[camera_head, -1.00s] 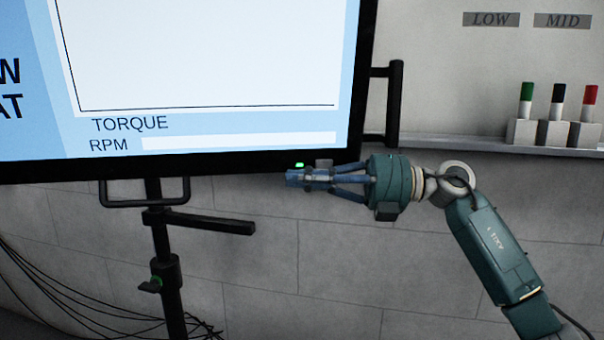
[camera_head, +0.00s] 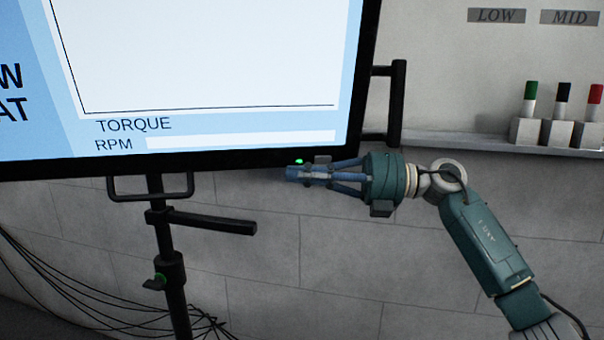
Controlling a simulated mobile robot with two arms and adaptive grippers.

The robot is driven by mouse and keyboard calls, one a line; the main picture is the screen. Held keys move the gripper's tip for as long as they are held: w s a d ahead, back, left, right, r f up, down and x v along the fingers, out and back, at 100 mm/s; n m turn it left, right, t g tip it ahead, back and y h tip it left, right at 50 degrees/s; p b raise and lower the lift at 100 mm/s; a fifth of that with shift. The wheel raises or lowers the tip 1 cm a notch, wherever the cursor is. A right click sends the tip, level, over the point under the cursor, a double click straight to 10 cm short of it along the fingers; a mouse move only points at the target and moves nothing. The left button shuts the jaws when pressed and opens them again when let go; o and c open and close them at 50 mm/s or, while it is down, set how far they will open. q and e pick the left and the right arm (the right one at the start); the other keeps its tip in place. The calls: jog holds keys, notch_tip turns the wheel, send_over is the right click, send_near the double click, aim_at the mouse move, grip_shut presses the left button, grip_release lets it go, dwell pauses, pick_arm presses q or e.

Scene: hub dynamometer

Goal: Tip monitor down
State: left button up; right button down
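The monitor (camera_head: 210,95) fills the upper left of the head view. Its screen shows a blank plot with "TORQUE" and "RPM" under it. It sits on a black stand (camera_head: 168,255). A black handle (camera_head: 150,195) hangs under its bottom edge, and another handle (camera_head: 397,100) is on its right side. My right gripper (camera_head: 298,173) lies at the bottom edge, near the lower right corner, pointing left beside the small green light. I cannot tell whether it touches the monitor. Its fingers look close together, but the gap between them is unclear. My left gripper is out of view.
A black side arm (camera_head: 212,222) sticks out rightward from the stand below the monitor. Loose cables (camera_head: 90,310) lie at the lower left. A shelf (camera_head: 480,147) on the right carries green, black and red markers in holders (camera_head: 558,132). The grey wall stands behind.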

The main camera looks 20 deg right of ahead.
jog(key=shift+w+d+r+t, duration=0.2)
jog(key=shift+w+d+t, duration=0.1)
jog(key=shift+d, duration=0.1)
jog(key=v, duration=0.7)
jog(key=shift+s+d+f, duration=0.15)
jog(key=shift+s+d, duration=0.05)
jog(key=shift+s, duration=0.2)
